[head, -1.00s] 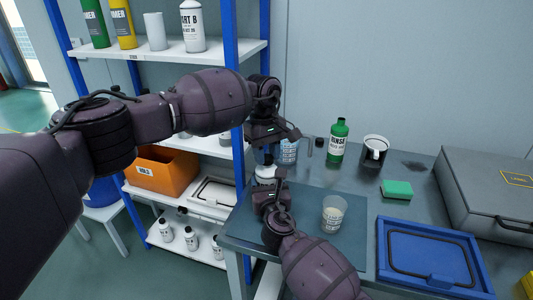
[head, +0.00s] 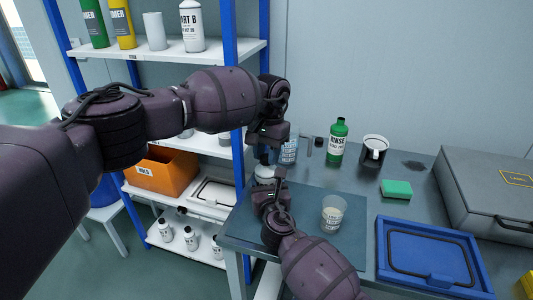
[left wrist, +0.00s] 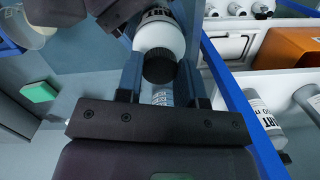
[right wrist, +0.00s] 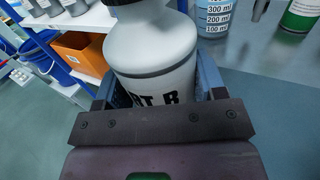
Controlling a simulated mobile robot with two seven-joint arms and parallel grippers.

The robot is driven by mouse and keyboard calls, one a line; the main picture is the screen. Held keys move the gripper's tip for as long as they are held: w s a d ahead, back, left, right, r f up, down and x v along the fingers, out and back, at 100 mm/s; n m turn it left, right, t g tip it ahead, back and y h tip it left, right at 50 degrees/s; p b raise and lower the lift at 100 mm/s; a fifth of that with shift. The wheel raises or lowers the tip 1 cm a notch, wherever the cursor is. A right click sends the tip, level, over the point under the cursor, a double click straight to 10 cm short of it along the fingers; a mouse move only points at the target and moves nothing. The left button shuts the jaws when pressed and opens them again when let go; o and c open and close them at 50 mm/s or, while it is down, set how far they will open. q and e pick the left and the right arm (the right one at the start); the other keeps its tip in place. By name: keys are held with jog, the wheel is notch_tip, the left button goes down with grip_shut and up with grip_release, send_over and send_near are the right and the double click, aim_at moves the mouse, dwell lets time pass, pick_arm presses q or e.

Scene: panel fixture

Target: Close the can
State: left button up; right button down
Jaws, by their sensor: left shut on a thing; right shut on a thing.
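The can is a white PART B bottle (right wrist: 150,45) with a black screw cap (left wrist: 159,67). In the head view its white shoulder (head: 264,174) shows between my two grippers, and the rest is mostly hidden. My right gripper (head: 268,188) is shut around the bottle's body, and the bottle stands upright between its fingers in the right wrist view. My left gripper (head: 264,153) comes from above and is shut on the black cap, with one finger on each side of it in the left wrist view. The cap sits at the bottle's mouth; I cannot tell how tight it is.
A cup (head: 333,214) with pale contents stands on the dark mat (head: 352,240). Behind are a measuring beaker (head: 288,150), a green RINSE bottle (head: 338,141) and a dark mug-like container (head: 374,151). A green sponge (head: 397,189) and blue tray (head: 428,255) lie right. Shelves (head: 160,50) stand left.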

pick_arm(q)
jog(key=o, duration=0.9)
jog(key=shift+r, duration=0.1)
jog(key=shift+r, duration=2.2)
jog(key=shift+c, duration=0.4)
